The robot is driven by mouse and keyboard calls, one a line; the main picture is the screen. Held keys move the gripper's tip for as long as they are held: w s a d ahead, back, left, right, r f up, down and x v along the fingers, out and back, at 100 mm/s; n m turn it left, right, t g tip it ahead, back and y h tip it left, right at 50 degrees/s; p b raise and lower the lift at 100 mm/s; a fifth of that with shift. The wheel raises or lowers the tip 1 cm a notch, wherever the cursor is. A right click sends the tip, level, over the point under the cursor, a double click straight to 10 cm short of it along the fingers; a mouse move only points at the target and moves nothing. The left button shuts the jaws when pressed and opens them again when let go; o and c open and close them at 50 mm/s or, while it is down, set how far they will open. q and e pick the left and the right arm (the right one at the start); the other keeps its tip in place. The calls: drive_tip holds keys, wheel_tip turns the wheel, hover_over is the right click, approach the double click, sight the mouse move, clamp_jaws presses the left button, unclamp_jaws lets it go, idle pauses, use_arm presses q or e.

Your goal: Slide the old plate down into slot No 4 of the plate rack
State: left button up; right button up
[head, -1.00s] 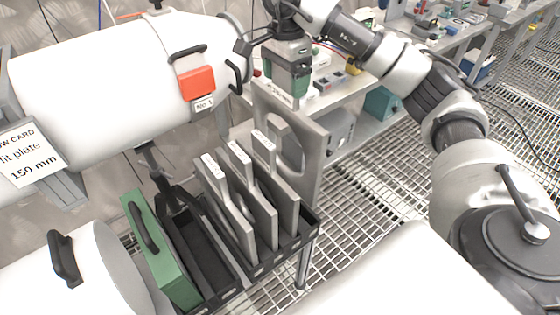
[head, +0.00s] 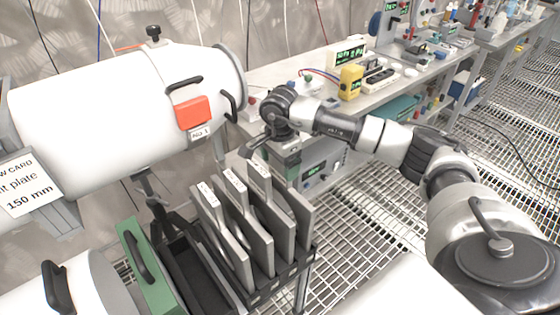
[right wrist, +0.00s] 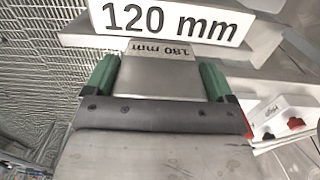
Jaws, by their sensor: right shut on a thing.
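The old plate (head: 304,217) is a grey steel plate with a large opening. It stands upright at the right end of the black plate rack (head: 268,290), beside several other grey plates (head: 232,225). Its lower edge is down among the rack's rim and the neighbouring plates, so I cannot tell how deep it sits. My right gripper (head: 281,170) is above the rack, shut on the old plate's top. In the right wrist view, the green fingers (right wrist: 157,80) close on a tab marked 180 mm, close to a 120 mm label (right wrist: 172,20). My left gripper is not in view.
A workbench with instruments (head: 350,80) runs behind my right arm.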

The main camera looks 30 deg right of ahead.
drive_tip(key=shift+f, duration=0.1)
drive_tip(key=o, duration=0.8)
drive_tip(key=shift+r, duration=0.5)
wheel_tip(320, 180, up, 11)
drive_tip(key=shift+r+b, duration=0.15)
drive_tip(key=shift+b, duration=0.35)
